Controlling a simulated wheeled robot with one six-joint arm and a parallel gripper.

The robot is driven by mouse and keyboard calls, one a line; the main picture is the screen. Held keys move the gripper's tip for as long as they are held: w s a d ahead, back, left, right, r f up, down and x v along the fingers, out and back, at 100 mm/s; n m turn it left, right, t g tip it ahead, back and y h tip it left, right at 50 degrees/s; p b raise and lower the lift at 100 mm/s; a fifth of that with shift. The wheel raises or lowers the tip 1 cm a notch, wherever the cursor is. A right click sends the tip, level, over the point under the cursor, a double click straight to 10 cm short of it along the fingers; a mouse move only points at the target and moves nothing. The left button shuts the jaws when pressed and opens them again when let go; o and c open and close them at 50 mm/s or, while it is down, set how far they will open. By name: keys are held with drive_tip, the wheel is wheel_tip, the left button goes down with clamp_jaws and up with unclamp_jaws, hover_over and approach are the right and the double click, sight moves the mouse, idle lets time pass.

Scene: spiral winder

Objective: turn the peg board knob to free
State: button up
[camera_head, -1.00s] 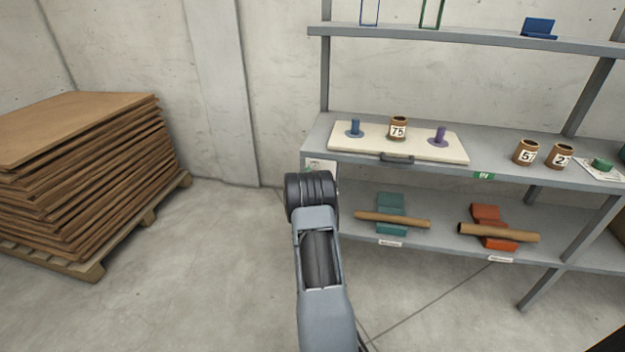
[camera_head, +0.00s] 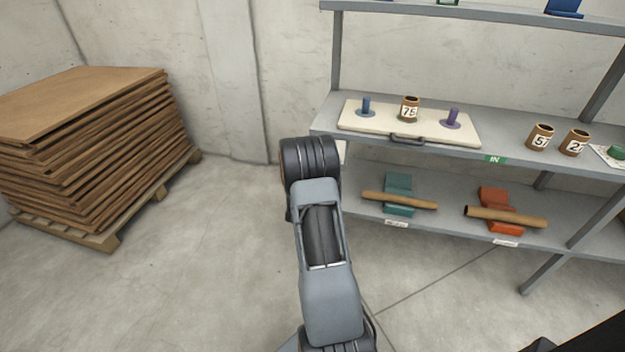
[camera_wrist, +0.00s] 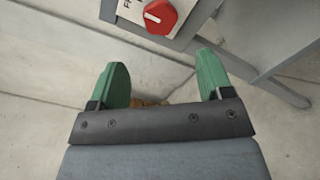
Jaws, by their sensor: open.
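The peg board (camera_head: 375,122) is a cream board with a dark front handle on the middle shelf. It bears a blue peg (camera_head: 366,105), a purple peg (camera_head: 453,117) and a brown tube marked 75 (camera_head: 409,108). In the wrist view, a red knob (camera_wrist: 160,16) with a white mark sits on a pale label plate (camera_wrist: 131,10), whose lettering is cut off at the top edge. My gripper (camera_wrist: 163,78) is open and empty, its green fingers apart and short of the knob. In the head view my arm hides the gripper and knob.
The grey shelf unit (camera_head: 500,155) carries two more numbered tubes (camera_head: 541,137). Below, long brown tubes rest on teal (camera_head: 398,182) and orange (camera_head: 492,197) holders. A stack of brown sheets (camera_head: 85,150) stands on a pallet at left. The floor between is clear.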

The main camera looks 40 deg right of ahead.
drive_tip(key=shift+v, duration=1.4)
